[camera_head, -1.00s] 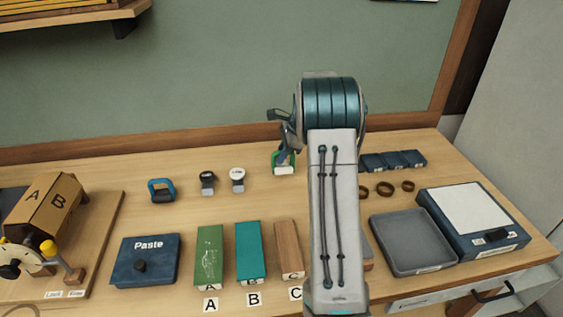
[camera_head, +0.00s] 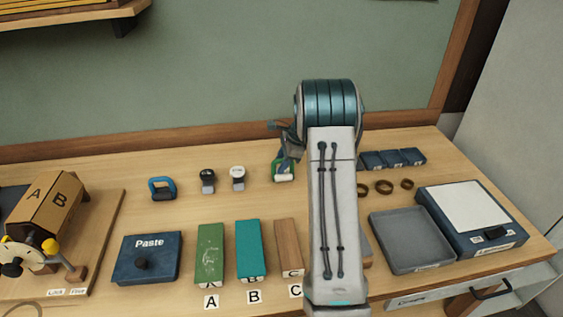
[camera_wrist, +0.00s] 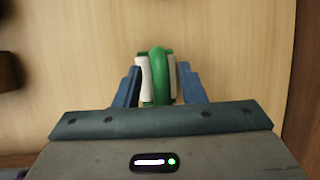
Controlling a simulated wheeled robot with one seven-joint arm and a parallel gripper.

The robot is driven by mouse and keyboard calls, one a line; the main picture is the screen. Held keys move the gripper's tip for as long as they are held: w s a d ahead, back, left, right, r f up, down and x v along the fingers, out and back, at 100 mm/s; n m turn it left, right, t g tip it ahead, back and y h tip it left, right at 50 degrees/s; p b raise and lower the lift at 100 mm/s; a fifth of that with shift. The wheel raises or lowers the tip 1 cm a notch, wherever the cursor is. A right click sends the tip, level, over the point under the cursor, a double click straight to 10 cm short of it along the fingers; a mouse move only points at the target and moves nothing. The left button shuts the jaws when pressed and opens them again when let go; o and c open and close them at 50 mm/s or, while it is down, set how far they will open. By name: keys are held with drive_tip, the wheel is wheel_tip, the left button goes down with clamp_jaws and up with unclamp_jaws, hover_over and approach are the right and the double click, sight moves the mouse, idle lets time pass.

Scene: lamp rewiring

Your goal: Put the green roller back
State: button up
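The green roller (camera_head: 278,172) is at the back of the table, just left of my arm. It has a green handle and a white part at its lower front. My gripper (camera_head: 285,158) is over it, partly hidden by my arm in the head view. In the wrist view the green roller (camera_wrist: 159,77) stands between my blue fingers, with pale pads close against both sides of its handle. My gripper looks shut on it. Whether its underside touches the table is hard to tell.
Left of it are a white-topped stamp (camera_head: 238,178), a black-topped stamp (camera_head: 208,180) and a blue handled tool (camera_head: 162,188). In front lie a green block (camera_head: 210,253), a teal block (camera_head: 249,250) and a brown block (camera_head: 288,247). A grey tray (camera_head: 410,241) is at right.

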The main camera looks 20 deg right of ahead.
drive_tip(key=b+v, duration=0.1)
drive_tip(key=v, duration=1.1)
drive_tip(key=s+a+r+n, duration=0.5)
drive_tip(key=s+a, duration=0.1)
drive_tip(key=a, duration=0.2)
drive_tip(key=s+a+n+h, duration=0.1)
drive_tip(key=s+a+n, duration=0.3)
drive_tip(key=s, duration=0.4)
drive_tip(key=s+a+f+n+h, duration=0.1)
drive_tip(key=s+a+n, duration=0.4)
drive_tip(key=s, duration=0.4)
drive_tip(key=s+a+f+n+h, duration=0.1)
drive_tip(key=s+a+n, duration=0.4)
drive_tip(key=s+n, duration=0.2)
drive_tip(key=shift+s+t+h, duration=0.3)
drive_tip(key=shift+s+h, duration=0.1)
drive_tip(key=shift+s, duration=0.7)
